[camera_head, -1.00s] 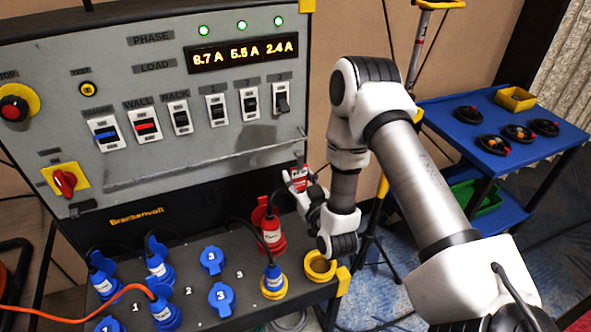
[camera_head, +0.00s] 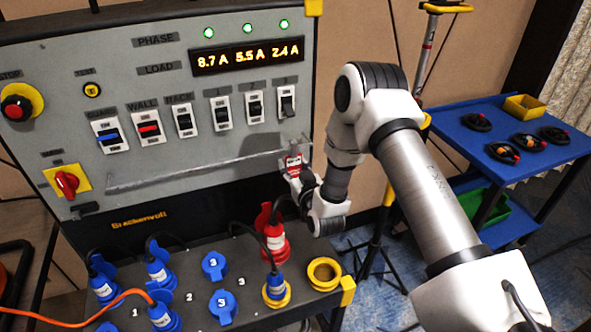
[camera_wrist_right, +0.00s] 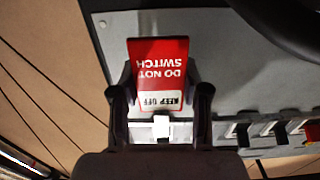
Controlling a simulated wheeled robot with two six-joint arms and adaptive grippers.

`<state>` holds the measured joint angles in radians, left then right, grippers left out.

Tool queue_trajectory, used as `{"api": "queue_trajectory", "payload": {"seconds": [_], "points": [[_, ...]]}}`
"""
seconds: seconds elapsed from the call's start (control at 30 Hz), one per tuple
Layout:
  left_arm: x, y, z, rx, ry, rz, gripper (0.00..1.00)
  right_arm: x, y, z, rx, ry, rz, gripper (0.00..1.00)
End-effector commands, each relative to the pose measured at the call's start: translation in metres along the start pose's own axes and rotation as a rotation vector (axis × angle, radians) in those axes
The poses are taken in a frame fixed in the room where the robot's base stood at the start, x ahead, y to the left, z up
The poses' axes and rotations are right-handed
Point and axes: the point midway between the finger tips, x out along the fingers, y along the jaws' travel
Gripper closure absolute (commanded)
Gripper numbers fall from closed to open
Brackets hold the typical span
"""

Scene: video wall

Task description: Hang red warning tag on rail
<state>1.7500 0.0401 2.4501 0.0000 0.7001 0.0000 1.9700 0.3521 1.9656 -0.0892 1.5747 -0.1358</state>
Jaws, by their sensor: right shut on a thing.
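The red warning tag (camera_head: 293,161) is in my right gripper (camera_head: 297,172), in front of the lower right corner of the grey panel. In the right wrist view the tag (camera_wrist_right: 160,62) shows its white lettering upside down, between the two dark fingers of my right gripper (camera_wrist_right: 160,92), which is shut on it. The rail (camera_head: 200,169) is a thin grey bar along the panel's lower part. The tag is at the rail's right end in the head view; I cannot tell whether they touch. My left gripper is not in view.
Above the rail is a row of switches (camera_head: 184,120). Below it, a socket shelf (camera_head: 190,278) carries blue plugs, a red plug (camera_head: 272,240) and a yellow ring (camera_head: 324,272). A blue cart (camera_head: 470,130) with coiled cables stands at the right.

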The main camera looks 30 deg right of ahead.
Motion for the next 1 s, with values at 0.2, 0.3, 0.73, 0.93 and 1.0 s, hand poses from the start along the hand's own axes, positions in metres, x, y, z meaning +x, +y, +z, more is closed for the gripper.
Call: {"api": "queue_trajectory", "payload": {"seconds": [0.2, 0.3, 0.73, 0.93, 1.0], "points": [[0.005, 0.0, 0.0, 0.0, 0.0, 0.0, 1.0, 0.0, 0.0, 0.006, 0.0, 0.001, 0.0, 0.81], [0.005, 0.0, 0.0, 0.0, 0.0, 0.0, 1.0, 0.0, 0.0, 0.006, 0.0, 0.002, 0.0, 0.81], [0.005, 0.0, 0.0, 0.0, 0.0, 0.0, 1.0, 0.0, 0.0, 0.006, 0.0, 0.001, 0.0, 0.25], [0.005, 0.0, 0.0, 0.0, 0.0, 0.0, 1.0, -0.017, 0.0, 0.007, 0.001, -0.002, -0.001, 0.25], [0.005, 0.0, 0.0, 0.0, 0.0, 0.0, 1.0, -0.032, 0.0, 0.007, 0.002, -0.004, 0.0, 0.25]]}}
